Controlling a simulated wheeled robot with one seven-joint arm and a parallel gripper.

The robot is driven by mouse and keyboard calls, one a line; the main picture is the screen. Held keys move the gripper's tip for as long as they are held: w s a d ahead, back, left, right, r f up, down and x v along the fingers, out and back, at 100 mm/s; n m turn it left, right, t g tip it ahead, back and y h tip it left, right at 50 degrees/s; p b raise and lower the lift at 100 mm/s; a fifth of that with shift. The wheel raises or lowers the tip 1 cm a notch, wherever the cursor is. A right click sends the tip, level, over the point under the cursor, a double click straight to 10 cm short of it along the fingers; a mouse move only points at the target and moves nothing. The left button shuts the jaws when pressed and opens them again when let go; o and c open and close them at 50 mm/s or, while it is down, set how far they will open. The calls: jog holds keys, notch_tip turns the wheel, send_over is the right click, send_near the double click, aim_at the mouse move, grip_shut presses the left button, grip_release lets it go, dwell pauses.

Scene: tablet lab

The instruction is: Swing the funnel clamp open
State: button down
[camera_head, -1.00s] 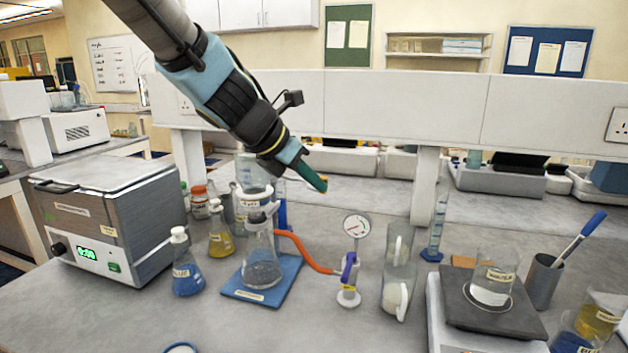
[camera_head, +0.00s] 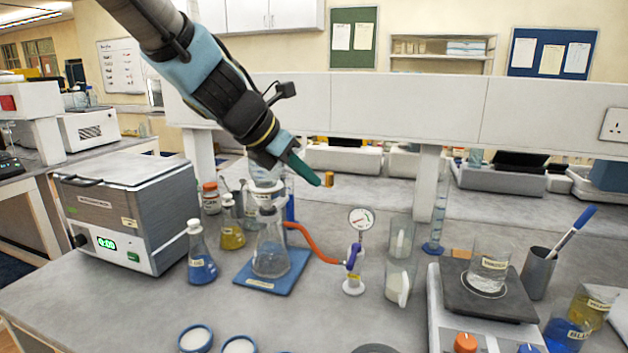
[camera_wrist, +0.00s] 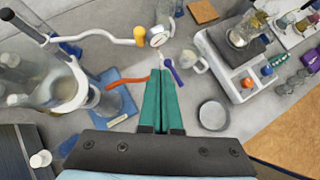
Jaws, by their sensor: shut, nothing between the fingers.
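My gripper (camera_head: 317,181) is shut and empty, its green fingers pointing down and right above the bench. The fingers also show closed together in the wrist view (camera_wrist: 161,76). The glass filter flask (camera_head: 271,252) stands on a blue base (camera_head: 262,283), with the funnel (camera_head: 266,172) above it, partly hidden by my gripper. In the wrist view, a pale lever (camera_wrist: 95,36), which seems to be the clamp's, ends in an orange-yellow tip (camera_wrist: 140,35) ahead and left of my fingertips. That tip shows just right of my fingers in the head view (camera_head: 329,179). The clamp's jaws are hard to make out.
An orange hose (camera_head: 312,245) runs from the flask to a valve post with a round gauge (camera_head: 361,220). A blue-liquid flask (camera_head: 201,255) and a grey bath (camera_head: 130,210) stand left. Shallow dishes (camera_head: 195,338) lie in front.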

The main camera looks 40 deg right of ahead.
jog(key=s+v, duration=0.1)
jog(key=v, duration=0.6)
jog(key=shift+s, duration=0.35)
jog(key=shift+a+r, duration=0.1)
jog(key=shift+r, duration=0.05)
